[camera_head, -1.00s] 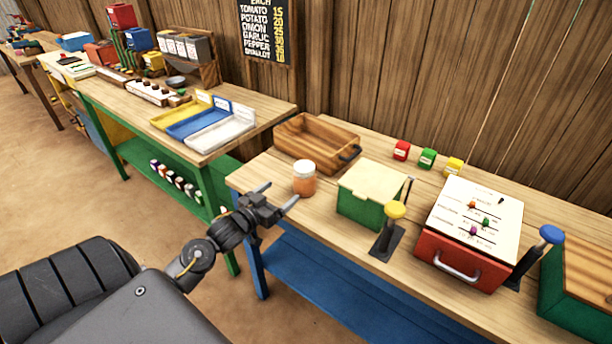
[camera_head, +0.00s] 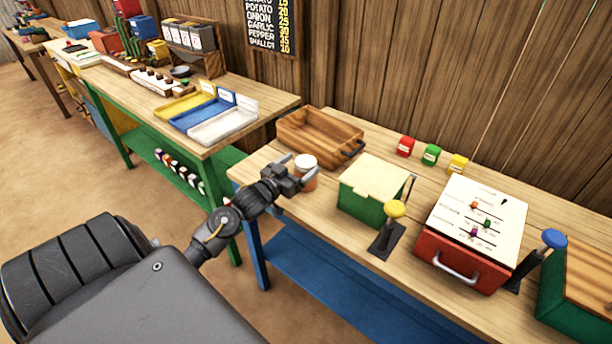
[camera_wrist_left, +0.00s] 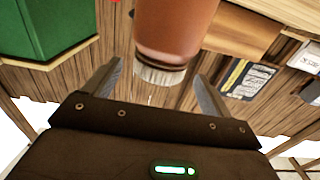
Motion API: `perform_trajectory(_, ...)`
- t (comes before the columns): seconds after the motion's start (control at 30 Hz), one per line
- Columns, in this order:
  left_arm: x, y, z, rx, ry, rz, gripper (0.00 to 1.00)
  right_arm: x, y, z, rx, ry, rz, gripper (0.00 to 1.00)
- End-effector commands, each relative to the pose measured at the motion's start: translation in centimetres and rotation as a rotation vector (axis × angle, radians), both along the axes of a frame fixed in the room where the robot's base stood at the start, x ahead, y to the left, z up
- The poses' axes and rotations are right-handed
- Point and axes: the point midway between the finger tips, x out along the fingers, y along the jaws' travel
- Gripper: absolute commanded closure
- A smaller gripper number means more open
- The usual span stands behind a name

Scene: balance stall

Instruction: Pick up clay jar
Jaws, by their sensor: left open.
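The clay jar (camera_head: 306,163) is orange-brown with a white lid. It stands on the near left part of the right-hand table, in front of the wooden crate, and is partly hidden by my gripper. My left gripper (camera_head: 297,168) is open with its fingers at the jar, one to each side as far as I can see. In the left wrist view the jar (camera_wrist_left: 174,35) shows large and upside down, its pale lid end between the two open fingers (camera_wrist_left: 158,85). I cannot tell whether the fingers touch it. My right gripper is not in view.
A wooden crate (camera_head: 301,133) with a dark handle stands behind the jar. A green box (camera_head: 361,207) with a cream lid is to its right, with a yellow-knobbed lever (camera_head: 395,209) beside it. A red box (camera_head: 461,265) stands further right. Small red, green and yellow blocks lie at the back.

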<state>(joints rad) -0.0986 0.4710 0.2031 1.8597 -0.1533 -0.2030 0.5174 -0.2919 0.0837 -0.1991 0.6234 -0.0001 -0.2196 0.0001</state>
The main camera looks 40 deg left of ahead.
Motion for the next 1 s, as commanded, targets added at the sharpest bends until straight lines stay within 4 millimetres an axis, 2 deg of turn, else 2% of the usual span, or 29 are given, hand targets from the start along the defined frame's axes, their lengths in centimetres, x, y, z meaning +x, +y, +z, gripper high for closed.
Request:
perform_trajectory(0.2,3.3,-0.1,0.6,-0.002,-0.003,0.0,0.16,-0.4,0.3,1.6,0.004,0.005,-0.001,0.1)
perform_trajectory(0.3,4.4,-0.1,0.4,-0.002,-0.002,0.0,0.16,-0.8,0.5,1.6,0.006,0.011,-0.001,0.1)
perform_trajectory(0.63,5.0,-0.1,0.2,0.0,-0.001,-0.001,0.16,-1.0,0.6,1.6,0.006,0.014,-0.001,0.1)
perform_trajectory(1.0,5.0,-0.1,0.2,0.0,-0.001,-0.001,0.65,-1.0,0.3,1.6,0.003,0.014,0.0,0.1)
